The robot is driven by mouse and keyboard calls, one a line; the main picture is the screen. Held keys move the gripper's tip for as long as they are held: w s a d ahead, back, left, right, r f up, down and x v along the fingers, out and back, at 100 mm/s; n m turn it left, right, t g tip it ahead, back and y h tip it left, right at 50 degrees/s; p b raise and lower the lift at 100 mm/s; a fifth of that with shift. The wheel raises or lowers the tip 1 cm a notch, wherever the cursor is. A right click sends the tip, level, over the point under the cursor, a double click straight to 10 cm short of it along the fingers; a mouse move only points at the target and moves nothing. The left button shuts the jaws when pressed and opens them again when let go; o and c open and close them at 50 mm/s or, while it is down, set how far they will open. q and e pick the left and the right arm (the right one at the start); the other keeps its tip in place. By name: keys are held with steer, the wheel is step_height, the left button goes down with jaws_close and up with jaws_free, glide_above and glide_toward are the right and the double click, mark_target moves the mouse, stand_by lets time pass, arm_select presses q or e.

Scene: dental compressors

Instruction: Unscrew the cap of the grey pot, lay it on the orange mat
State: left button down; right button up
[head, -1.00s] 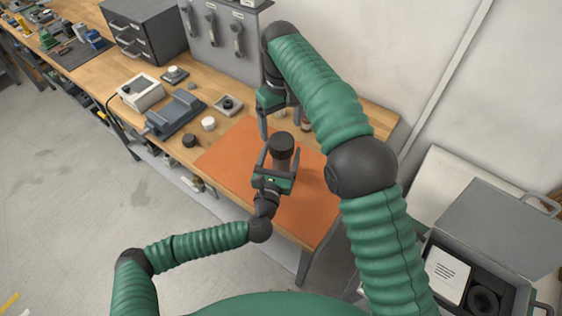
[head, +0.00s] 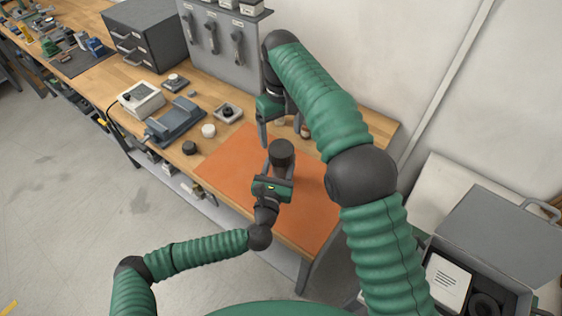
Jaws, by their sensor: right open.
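The grey pot (head: 282,171) stands upright over the orange mat (head: 228,168); its dark cap (head: 282,152) is on top. My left gripper (head: 278,172) reaches in from the front, and its fingers are shut about the pot's body below the cap. The gripper hides part of the pot and its foot. My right gripper (head: 279,137) points down just behind and above the cap. Its fingers are spread and empty, apart from the cap.
A black round piece (head: 189,148), a white round piece (head: 208,130) and a grey vise-like block (head: 176,122) stand left of the mat. Small jars (head: 304,130) stand behind my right gripper. A tool panel (head: 225,45) is at the back. The mat's left part is clear.

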mark_target(281, 148)
steer(key=m, duration=0.6)
steer(key=shift+m, duration=0.4)
steer(key=m, duration=0.5)
steer(key=shift+m, duration=0.4)
steer(key=m, duration=1.3)
steer(key=shift+m, duration=0.4)
steer(key=shift+f, duration=0.25)
step_height(281, 148, down, 8)
steer(key=shift+r, duration=0.2)
